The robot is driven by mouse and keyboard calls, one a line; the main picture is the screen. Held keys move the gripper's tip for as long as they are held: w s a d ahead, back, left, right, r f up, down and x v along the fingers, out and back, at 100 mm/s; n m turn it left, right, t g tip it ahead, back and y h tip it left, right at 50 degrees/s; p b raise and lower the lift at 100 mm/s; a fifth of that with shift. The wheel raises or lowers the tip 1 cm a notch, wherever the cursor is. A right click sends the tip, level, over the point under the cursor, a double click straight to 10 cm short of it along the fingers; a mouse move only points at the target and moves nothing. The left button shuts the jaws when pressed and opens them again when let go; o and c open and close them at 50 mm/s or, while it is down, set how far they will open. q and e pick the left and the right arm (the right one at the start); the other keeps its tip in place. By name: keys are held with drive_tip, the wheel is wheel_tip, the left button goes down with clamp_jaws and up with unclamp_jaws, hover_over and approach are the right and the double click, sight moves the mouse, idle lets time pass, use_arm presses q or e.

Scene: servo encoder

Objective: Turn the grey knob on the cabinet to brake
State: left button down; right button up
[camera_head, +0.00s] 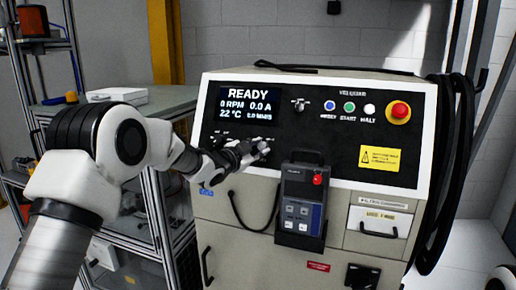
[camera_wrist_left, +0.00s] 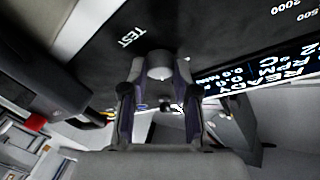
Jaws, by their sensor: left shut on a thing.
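The cabinet (camera_head: 350,95) stands ahead with a black front panel. My left gripper (camera_head: 258,150) reaches its lower left part, below the screen. In the left wrist view the two fingers (camera_wrist_left: 160,78) are closed around the sides of a round grey knob (camera_wrist_left: 159,60) on the dark panel. The word TEST is printed beside the knob. The gripper covers most of the knob in the head view, and I cannot read its pointer or other labels. My right gripper is not in view.
The lit screen (camera_head: 248,103) reads READY and 0 RPM. Another small knob (camera_head: 299,104), several buttons and a red stop button (camera_head: 399,110) sit to its right. A handheld pendant (camera_head: 303,203) hangs on the front, close to the gripper. Black cables (camera_head: 462,140) hang at the right.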

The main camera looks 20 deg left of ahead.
use_arm(q)
drive_tip(key=c, duration=0.9)
unclamp_jaws()
drive_tip(key=shift+o, duration=0.2)
drive_tip(key=v, duration=1.2)
drive_tip(key=shift+f, duration=0.1)
